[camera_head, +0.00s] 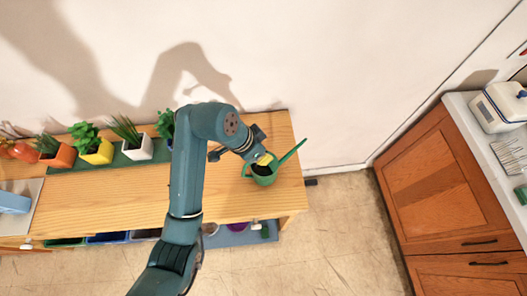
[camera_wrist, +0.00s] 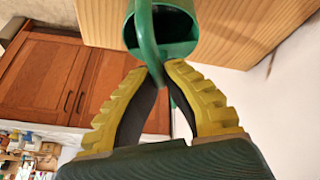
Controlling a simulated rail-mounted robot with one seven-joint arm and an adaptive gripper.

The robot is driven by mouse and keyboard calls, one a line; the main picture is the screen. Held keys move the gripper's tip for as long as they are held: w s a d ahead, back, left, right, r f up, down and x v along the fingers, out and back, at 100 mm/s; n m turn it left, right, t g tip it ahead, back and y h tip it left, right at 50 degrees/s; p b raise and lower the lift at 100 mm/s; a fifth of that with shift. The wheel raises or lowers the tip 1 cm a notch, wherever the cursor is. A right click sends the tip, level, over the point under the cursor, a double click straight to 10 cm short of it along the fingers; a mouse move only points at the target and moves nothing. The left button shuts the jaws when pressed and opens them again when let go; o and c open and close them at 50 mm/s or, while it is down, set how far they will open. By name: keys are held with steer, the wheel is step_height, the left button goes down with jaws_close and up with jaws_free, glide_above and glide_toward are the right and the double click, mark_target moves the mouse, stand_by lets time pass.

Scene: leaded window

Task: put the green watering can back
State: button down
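The green watering can (camera_head: 263,178) is at the right end of the wooden table, its long spout pointing up and right in the head view. My gripper (camera_head: 264,160) is over its near-wall side, with yellow fingertips at the can. In the wrist view, the can (camera_wrist: 178,48) shows its round dark opening at the top. The two yellow ribbed fingers of my gripper (camera_wrist: 158,72) are closed on the can's green handle, one on each side. I cannot tell whether the can touches the table or is slightly raised.
The wooden table (camera_head: 115,205) has a wide clear top. Several potted plants, including a yellow pot (camera_head: 98,153) and a white pot (camera_head: 140,149), stand on a green mat (camera_head: 120,160) along the wall. A wooden cabinet (camera_head: 440,185) stands right, across a floor gap. Bins sit below the table.

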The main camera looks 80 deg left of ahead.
steer(key=c, duration=1.2)
jaws_free()
steer(key=shift+f, duration=0.1)
steer(key=shift+c, duration=0.2)
steer(key=p+v, duration=0.7)
steer(key=v, duration=0.5)
